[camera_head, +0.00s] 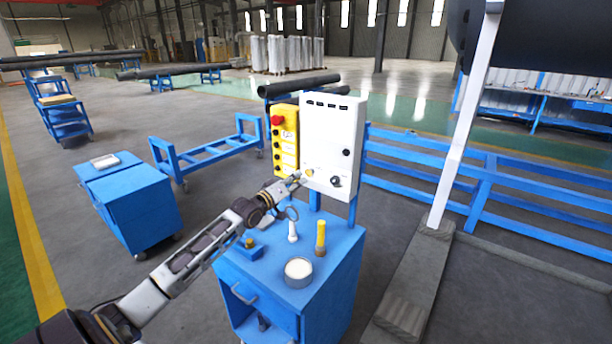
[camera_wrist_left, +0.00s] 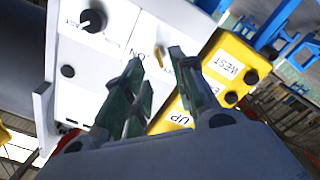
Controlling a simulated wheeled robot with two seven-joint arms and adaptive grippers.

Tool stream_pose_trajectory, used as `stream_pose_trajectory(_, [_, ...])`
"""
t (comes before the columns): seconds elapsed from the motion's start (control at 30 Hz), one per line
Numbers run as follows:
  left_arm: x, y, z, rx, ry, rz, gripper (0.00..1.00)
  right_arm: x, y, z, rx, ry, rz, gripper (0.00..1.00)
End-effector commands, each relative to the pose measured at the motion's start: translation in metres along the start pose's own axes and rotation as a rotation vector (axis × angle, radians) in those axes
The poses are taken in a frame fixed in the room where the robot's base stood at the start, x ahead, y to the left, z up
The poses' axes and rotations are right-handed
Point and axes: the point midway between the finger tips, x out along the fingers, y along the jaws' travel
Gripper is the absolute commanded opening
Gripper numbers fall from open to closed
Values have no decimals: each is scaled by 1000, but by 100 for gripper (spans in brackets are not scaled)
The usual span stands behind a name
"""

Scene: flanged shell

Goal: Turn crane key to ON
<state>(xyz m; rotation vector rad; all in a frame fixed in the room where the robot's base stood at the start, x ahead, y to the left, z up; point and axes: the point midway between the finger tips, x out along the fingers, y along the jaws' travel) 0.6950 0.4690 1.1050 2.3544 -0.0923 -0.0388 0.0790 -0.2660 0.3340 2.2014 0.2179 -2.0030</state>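The crane key (camera_wrist_left: 160,56) is a small yellow piece on the face of the white control panel (camera_wrist_left: 95,102), beside a printed ON label. In the head view the key (camera_head: 309,173) shows low on the white panel (camera_head: 333,125). My left gripper (camera_head: 294,181) is right in front of it. In the left wrist view my left gripper (camera_wrist_left: 158,62) has its two fingers apart, with the key seen between their tips. I cannot tell whether the fingers touch it. My right gripper is in neither view.
A yellow button box (camera_head: 284,140) stands left of the panel. A black rotary knob (camera_head: 336,181) is right of the key. A blue cart (camera_head: 330,262) below carries several small items. Blue rails (camera_head: 420,165) run to the right.

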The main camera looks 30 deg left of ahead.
Motion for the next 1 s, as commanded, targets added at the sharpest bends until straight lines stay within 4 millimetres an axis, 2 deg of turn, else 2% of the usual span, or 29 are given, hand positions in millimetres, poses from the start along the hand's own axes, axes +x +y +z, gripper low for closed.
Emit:
stream_pose_trajectory(0.3, [20, 0, -1, 0, 1, 1, 27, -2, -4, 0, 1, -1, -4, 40])
stream_pose_trajectory(1.0, [58, 0, -1, 0, 0, 0, 27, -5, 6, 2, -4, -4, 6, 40])
